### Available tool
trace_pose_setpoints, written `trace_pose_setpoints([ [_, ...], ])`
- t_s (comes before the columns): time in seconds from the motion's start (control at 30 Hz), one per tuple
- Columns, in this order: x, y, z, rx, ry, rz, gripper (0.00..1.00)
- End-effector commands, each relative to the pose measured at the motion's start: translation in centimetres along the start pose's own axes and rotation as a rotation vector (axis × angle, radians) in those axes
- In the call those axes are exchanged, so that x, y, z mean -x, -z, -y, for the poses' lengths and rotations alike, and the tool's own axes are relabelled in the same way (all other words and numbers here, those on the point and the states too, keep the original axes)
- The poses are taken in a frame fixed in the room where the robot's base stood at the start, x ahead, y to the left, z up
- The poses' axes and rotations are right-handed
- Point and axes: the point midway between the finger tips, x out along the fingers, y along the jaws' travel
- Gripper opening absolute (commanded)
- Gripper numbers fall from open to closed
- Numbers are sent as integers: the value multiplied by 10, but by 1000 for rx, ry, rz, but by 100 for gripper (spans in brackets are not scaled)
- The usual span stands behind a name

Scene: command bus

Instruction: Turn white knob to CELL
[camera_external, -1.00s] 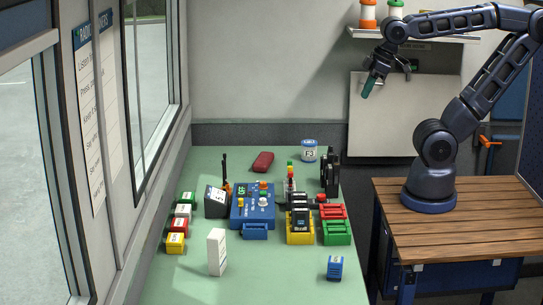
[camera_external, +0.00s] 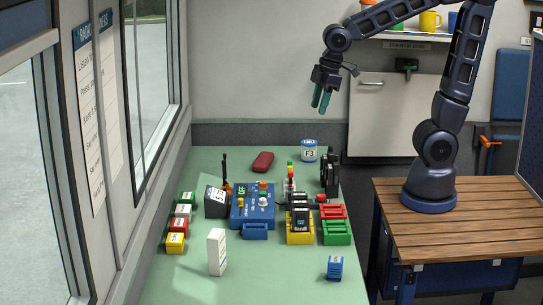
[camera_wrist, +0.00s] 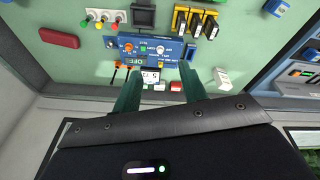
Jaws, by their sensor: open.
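The blue control box (camera_external: 252,213) stands in the middle of the green table, with a small green display and an orange knob at its back. The white knob (camera_external: 263,202) is on the right part of its top. In the wrist view the blue box (camera_wrist: 150,58) is centred, with the white knob (camera_wrist: 161,50) on it; its setting is too small to read. My gripper (camera_external: 321,107) is high above the table's back right, apart from the box, pointing down. In the wrist view its two green fingers (camera_wrist: 160,92) are spread and empty.
A black radio (camera_external: 216,201) stands left of the box. A yellow crate (camera_external: 300,237) and green crate (camera_external: 336,233) stand to its right. A white upright box (camera_external: 217,252) is in front. A red pouch (camera_external: 262,162) lies behind. The front of the table is mostly clear.

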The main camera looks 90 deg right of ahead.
Motion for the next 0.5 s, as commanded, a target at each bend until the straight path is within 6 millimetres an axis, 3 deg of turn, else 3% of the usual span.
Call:
trace_pose_setpoints([
  [0.5, -111, 80, -20, 248, 57, 122, 42],
])
